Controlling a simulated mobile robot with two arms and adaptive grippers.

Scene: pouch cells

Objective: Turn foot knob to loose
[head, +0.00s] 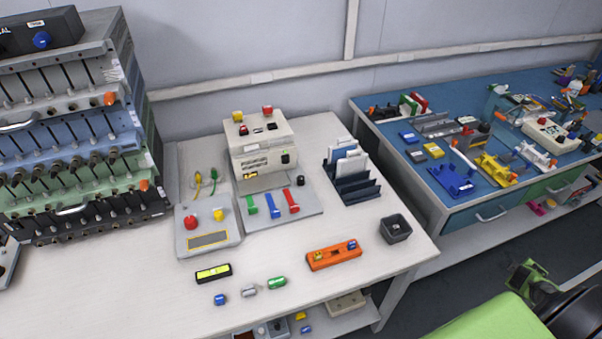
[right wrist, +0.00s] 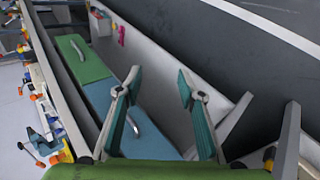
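A cream tester box (head: 262,152) stands on a grey base plate (head: 312,219) on the white table in the head view. A small black knob (head: 300,180) stands on the plate at the box's right; it may be the foot knob, but its marking is too small to read. Red, blue and green levers (head: 271,206) lie in front of the box. My right gripper (right wrist: 157,88) is open and empty in the right wrist view, over the floor side of the blue bench, away from the tester. My left gripper is not in view.
A grey control box (head: 207,232) with red and yellow buttons stands left of the tester. A dark rack (head: 355,188), an orange block (head: 334,256) and a black bin (head: 396,229) are to the right and front. The blue bench (head: 400,178) is crowded.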

